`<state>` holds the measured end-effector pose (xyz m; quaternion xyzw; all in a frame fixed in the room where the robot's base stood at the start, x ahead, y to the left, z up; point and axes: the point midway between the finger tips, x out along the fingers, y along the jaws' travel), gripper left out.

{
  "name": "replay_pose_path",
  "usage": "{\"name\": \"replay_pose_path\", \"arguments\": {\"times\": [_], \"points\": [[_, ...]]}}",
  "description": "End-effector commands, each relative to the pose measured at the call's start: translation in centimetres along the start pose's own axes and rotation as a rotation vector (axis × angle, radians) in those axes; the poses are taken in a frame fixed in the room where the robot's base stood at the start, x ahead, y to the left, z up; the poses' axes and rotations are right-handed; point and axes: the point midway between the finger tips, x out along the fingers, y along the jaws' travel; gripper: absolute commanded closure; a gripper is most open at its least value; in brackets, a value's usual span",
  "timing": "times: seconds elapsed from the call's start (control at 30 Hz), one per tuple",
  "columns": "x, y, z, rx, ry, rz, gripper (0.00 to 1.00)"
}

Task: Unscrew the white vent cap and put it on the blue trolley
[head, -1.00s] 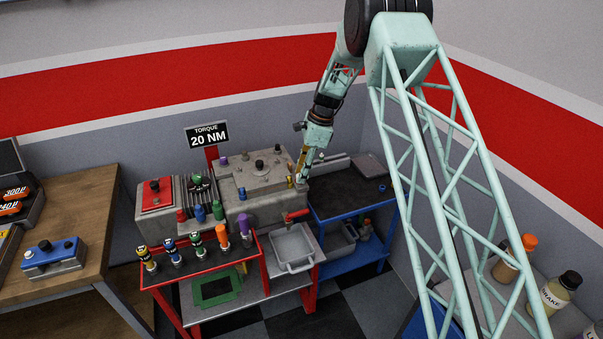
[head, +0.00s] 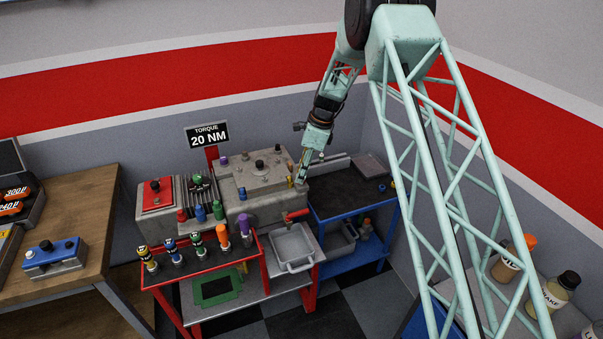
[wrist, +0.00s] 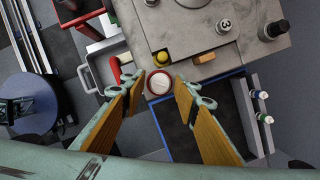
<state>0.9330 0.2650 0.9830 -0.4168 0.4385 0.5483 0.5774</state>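The white vent cap (wrist: 159,82), round with a red ring around it, shows in the wrist view at the edge of the grey engine block (head: 262,180). My gripper (wrist: 159,78) is open, with its two yellow-padded fingers on either side of the cap and gaps between them and it. In the head view my gripper (head: 301,177) points down at the block's right end, and I cannot make out the cap there. The blue trolley (head: 352,211) stands right of the block, with a dark top; its blue edge (wrist: 158,132) shows below the cap in the wrist view.
A yellow knob (wrist: 160,58) sits close to the cap. A red-handled tap (head: 296,214) and grey tray (head: 292,246) are in front of the block.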

Motion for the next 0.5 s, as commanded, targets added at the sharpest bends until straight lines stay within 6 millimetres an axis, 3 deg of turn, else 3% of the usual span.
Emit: {"name": "replay_pose_path", "arguments": {"times": [0.5], "points": [[-0.09,0.15,0.04,0.135,0.001,-0.036,0.72]]}}
